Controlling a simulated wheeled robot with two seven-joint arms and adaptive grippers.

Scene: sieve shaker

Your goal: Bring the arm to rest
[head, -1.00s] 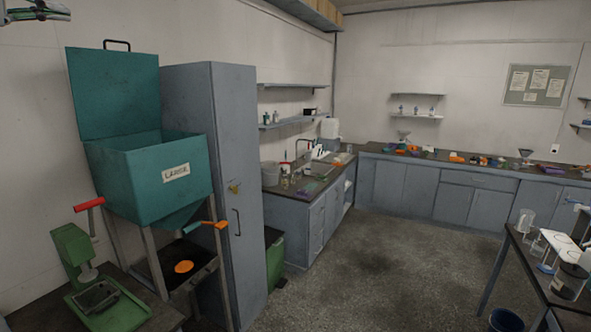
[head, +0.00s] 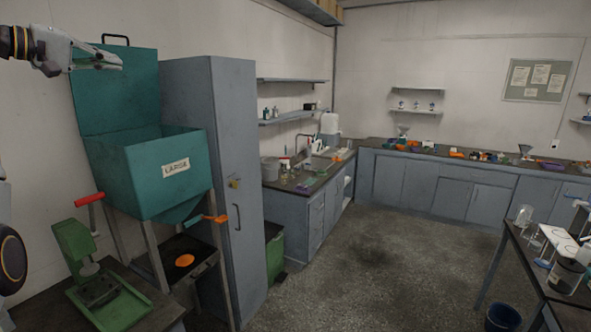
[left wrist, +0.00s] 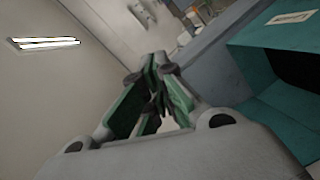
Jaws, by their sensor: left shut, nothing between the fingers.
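My left gripper (head: 108,58) is at the upper left of the head view, raised in front of the open lid of the teal sieve shaker (head: 165,180). Its fingers are shut with nothing between them. In the left wrist view the gripper (left wrist: 155,95) shows its green-padded fingers together, and the teal bin of the shaker (left wrist: 270,105) is at the right. The shaker bin carries a paper label and its lid (head: 118,100) stands up. My right gripper is not in view.
A green press with a red handle (head: 85,265) stands on the bench below the shaker. A tall grey cabinet (head: 210,150) is right of the shaker. A table with glassware (head: 535,265) is at the right edge. The floor (head: 390,260) between is clear.

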